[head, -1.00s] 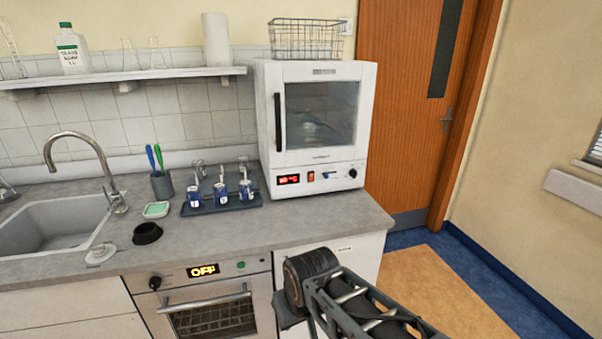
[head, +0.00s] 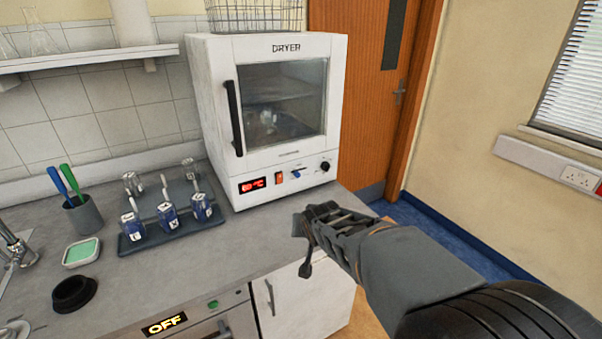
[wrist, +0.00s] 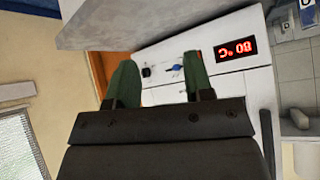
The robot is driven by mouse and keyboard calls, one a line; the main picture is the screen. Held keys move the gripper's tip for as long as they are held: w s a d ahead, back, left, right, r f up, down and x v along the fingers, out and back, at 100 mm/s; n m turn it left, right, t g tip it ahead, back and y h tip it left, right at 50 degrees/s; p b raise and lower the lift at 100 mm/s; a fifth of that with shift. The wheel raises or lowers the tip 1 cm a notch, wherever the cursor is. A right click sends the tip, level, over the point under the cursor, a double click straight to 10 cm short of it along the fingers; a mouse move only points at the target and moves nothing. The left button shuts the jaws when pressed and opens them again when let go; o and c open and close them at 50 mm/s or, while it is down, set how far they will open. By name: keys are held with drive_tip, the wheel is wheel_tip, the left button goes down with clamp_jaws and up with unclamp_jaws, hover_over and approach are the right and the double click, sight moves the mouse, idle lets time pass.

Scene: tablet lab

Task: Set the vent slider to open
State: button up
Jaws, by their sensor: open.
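The white dryer (head: 300,48) stands on the counter with its door closed. On its lower panel is a small blue slider knob (head: 296,174), between a red-orange switch (head: 279,178) and a black round knob (head: 325,166). I take the blue one for the vent slider; its setting is too small to read. In the wrist view, which is upside down, the slider (wrist: 175,68) shows between the green fingers. My gripper (head: 306,228) is in front of the counter edge, below and apart from the panel. It is open and empty in the wrist view (wrist: 160,62).
The counter (head: 240,245) before the dryer is clear.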

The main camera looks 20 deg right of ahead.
sight(298, 176)
drive_tip(key=w+d+f+m+t+y+p, duration=0.1)
drive_tip(key=w+d+m+t+y, duration=0.15)
drive_tip(key=w+d+t, duration=0.35)
drive_tip(key=w+d+f+m+t+y, duration=0.1)
drive_tip(key=w+d+m+t, duration=0.2)
drive_tip(key=w, duration=0.5)
drive_tip(key=shift+y, duration=0.35)
drive_tip(key=w+p, duration=0.1)
drive_tip(key=w, duration=0.3)
drive_tip(key=w+a+p, duration=0.1)
drive_tip(key=w, duration=0.3)
drive_tip(key=w+p, duration=0.1)
drive_tip(key=w, duration=0.3)
drive_tip(key=shift+w+a, duration=0.15)
drive_tip(key=shift+w, duration=0.25)
clamp_jaws()
